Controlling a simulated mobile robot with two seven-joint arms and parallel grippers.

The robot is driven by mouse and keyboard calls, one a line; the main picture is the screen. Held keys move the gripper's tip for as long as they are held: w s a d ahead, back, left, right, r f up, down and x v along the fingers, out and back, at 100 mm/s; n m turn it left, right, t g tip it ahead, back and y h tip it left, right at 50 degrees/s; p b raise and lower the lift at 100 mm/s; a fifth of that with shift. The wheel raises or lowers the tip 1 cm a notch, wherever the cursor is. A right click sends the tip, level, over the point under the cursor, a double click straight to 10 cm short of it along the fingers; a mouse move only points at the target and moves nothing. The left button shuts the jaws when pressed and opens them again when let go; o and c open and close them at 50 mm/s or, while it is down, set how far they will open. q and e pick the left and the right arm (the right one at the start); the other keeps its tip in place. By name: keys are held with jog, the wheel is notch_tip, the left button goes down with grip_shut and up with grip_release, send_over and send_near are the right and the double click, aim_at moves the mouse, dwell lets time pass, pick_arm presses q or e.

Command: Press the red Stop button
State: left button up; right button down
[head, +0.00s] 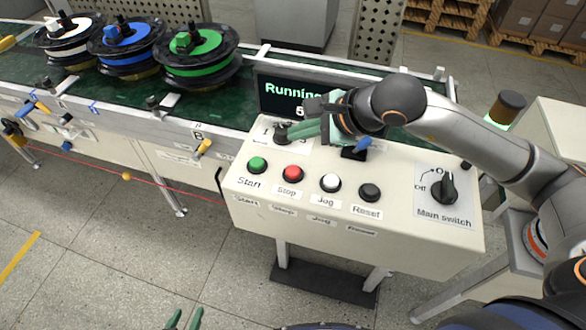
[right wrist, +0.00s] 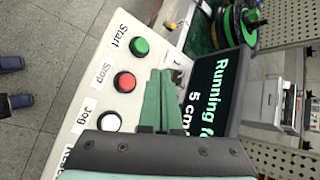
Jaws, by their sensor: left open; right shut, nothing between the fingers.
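The red Stop button (head: 292,173) sits on the sloped cream control panel (head: 400,240), between the green Start button (head: 257,165) and the white Jog button (head: 330,182). In the right wrist view the Stop button (right wrist: 124,81) shows clear of the fingers. My right gripper (head: 285,133) is shut and empty, above the panel's upper part behind the Stop button; its green fingers (right wrist: 160,100) are together in the right wrist view. My left gripper (head: 183,320) shows only its green fingertips at the bottom edge, apart and empty, well below the panel.
A black Reset button (head: 370,192) and a Main switch knob (head: 444,188) are further right on the panel. A display (head: 290,97) reading "Running" stands behind. A conveyor (head: 120,105) carries several wheel-like hubs at the left. A signal lamp (head: 505,108) glows green.

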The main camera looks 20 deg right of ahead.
aim_at(298, 171)
notch_tip(298, 171, down, 7)
jog(key=b, duration=0.4)
jog(key=shift+f, duration=0.15)
jog(key=shift+f+b, duration=0.35)
jog(key=shift+b, duration=0.15)
dwell(1.4)
jog(key=shift+f+b, duration=0.4)
jog(key=shift+b, duration=0.35)
jog(key=shift+f+b, duration=0.6)
jog(key=shift+b, duration=0.15)
dwell(0.5)
jog(key=shift+r, duration=0.1)
jog(key=shift+r+p, duration=0.45)
jog(key=shift+r, duration=0.45)
jog(key=shift+r, duration=0.1)
